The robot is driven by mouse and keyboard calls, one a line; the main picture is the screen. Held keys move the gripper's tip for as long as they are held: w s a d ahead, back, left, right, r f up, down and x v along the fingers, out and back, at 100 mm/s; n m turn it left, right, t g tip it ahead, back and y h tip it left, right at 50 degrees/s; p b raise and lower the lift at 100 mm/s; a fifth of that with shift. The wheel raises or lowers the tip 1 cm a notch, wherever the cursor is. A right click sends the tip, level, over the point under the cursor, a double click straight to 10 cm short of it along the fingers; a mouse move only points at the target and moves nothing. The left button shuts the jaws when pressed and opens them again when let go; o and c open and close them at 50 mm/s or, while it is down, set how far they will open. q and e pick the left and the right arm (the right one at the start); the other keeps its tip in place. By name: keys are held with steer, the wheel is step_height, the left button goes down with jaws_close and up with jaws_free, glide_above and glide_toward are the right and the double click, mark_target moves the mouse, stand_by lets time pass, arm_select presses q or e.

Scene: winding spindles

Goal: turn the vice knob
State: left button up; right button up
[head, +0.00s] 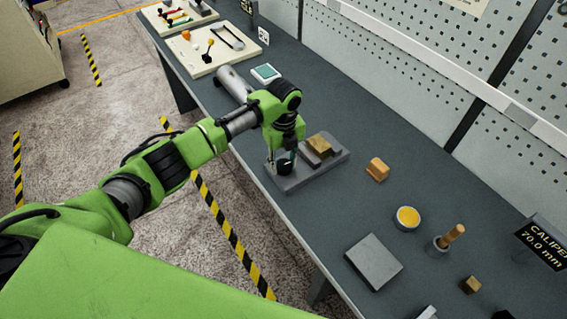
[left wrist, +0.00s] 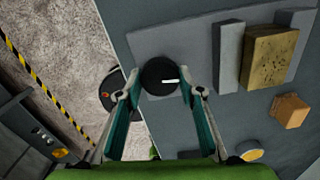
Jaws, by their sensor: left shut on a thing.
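The vice (head: 309,172) is a grey base with jaws on the dark bench, and a brass-coloured block (head: 320,143) sits at its jaws. In the left wrist view the vice base (left wrist: 190,45) and the block (left wrist: 268,58) also show. The vice knob (left wrist: 160,76) is round and black with a white mark that points right. My left gripper (head: 284,160) comes down over the knob from above. In the left wrist view its fingertips (left wrist: 161,90) stand on both sides of the knob, shut on it. My right gripper is in neither view.
A small orange-brown block (head: 377,169), a yellow-topped round tin (head: 407,217), a wooden-handled tool (head: 450,237) and a grey plate (head: 373,262) stand on the bench right of the vice. Boards with small parts (head: 213,48) lie at the far end. The bench's front edge runs close to the vice.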

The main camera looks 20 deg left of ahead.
mark_target(284, 164)
arm_select(q)
steer(key=m, duration=0.3)
steer(key=shift+f+m+b, duration=0.1)
steer(key=shift+m+b, duration=0.2)
steer(key=shift+b, duration=0.1)
steer(key=shift+m+b, duration=0.45)
steer(key=shift+m, duration=1.35)
steer(key=o, duration=1.1)
steer(key=shift+r, duration=0.2)
step_height(284, 164, up, 12)
steer(key=shift+f, duration=0.15)
